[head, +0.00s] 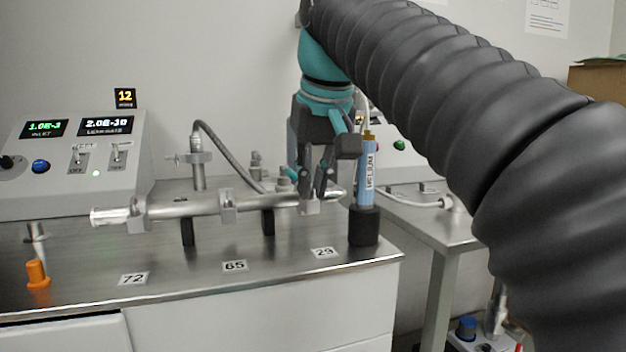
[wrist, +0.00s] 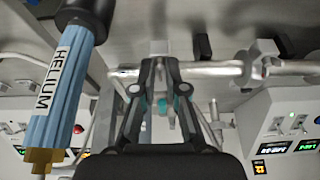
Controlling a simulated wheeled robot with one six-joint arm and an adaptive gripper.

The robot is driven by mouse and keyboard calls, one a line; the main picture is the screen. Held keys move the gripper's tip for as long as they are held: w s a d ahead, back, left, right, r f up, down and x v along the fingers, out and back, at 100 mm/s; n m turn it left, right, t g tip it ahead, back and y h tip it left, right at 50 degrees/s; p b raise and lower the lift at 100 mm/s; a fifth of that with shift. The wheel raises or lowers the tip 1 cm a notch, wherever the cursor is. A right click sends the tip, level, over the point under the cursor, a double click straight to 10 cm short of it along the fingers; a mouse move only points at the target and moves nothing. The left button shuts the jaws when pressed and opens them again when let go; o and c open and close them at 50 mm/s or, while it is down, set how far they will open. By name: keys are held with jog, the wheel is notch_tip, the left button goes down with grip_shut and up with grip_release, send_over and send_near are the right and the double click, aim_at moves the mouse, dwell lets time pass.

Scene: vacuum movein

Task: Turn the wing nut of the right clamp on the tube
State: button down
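The metal tube (head: 180,208) runs level above the bench; it also shows in the wrist view (wrist: 215,70). The right clamp (head: 310,205) sits near its right end, behind the label 29. My gripper (head: 314,190) points down at this clamp from above. In the wrist view my fingertips (wrist: 160,64) stand a small gap apart, with the right clamp (wrist: 158,47) just beyond and between them. The wing nut is mostly hidden by the fingers, and contact cannot be told. The middle clamp (head: 228,205) and left clamp (head: 137,215) are clear of my gripper.
A blue helium cylinder (head: 367,178) stands in a black base (head: 364,227) close to the right of my gripper. A control box (head: 75,160) is at the left, an orange part (head: 37,273) at the front left. The bench's front strip (head: 190,277) is mostly clear.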

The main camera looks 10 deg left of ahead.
jog(key=shift+r+m, duration=0.1)
jog(key=shift+m, duration=0.2)
jog(key=shift+a+r+m+h+p, duration=0.1)
jog(key=shift+m+h+p, duration=0.3)
jog(key=shift+m+p, duration=0.55)
jog(key=shift+a+m+t+h+p, duration=0.1)
jog(key=shift+m+t+h+p, duration=0.5)
jog(key=shift+m+p, duration=1.15)
jog(key=c, duration=1.2)
grip_release()
jog(key=shift+c, duration=0.2)
jog(key=v, duration=0.7)
jog(key=shift+a+r, duration=0.1)
jog(key=shift+r, duration=0.05)
